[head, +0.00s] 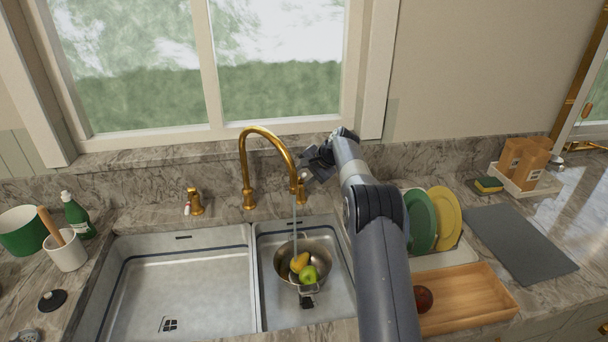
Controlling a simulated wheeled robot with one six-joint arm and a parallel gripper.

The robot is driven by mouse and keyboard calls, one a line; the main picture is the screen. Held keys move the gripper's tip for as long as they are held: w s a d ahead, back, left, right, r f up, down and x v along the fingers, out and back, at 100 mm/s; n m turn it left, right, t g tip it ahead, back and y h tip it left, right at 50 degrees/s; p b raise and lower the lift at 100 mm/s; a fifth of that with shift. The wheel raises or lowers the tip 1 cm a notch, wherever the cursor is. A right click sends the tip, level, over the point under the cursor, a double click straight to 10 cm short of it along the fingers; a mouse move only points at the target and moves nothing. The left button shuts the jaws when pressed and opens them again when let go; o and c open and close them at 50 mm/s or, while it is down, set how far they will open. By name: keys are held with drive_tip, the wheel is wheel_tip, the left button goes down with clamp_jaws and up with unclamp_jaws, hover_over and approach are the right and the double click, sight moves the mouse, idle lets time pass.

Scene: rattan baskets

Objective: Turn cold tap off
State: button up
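A brass gooseneck faucet (248,178) stands behind the sink, and a thin stream of water (295,222) runs from its spout. The water falls into a metal colander (321,249) holding a yellow fruit and a green apple. My gripper (313,163) is behind the sink, just right of the spout end. A small pale piece shows by the gripper; I cannot tell whether it is the other tap's handle. My arm hides part of that area. The finger opening is too small to make out.
The left basin (185,290) is empty. Right of my arm are a green plate (420,222) and a yellow plate (444,216) standing upright, a wooden tray (470,298) and a grey mat (520,243). A green bottle (77,218) and white cup (66,250) stand at left.

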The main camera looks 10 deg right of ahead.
clamp_jaws()
idle(0.4)
